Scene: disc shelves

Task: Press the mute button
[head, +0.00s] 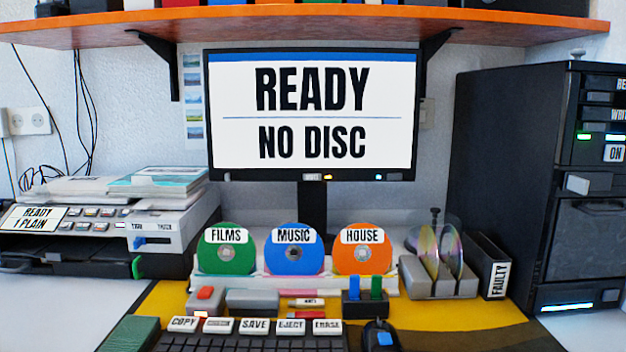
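A black monitor (211,120) stands at the back centre, its screen showing "READY" and "NO DISC". On its lower bezel is a small white label (311,177), too small to read surely; it may say "MUTE". Right beside the label is a small orange-yellow spot (327,177), which may be a button or a light. A small bluish-white spot (379,177) shows further right on the same bezel. Neither of my grippers is in view, and nothing touches the monitor.
Below the monitor, a white rack holds the green FILMS (226,262), blue MUSIC (293,262) and orange HOUSE (362,262) discs. A keyboard (250,342) and mouse (380,336) lie in front. A black tower (500,150) stands right, a printer (90,250) left. An orange shelf (300,25) hangs above.

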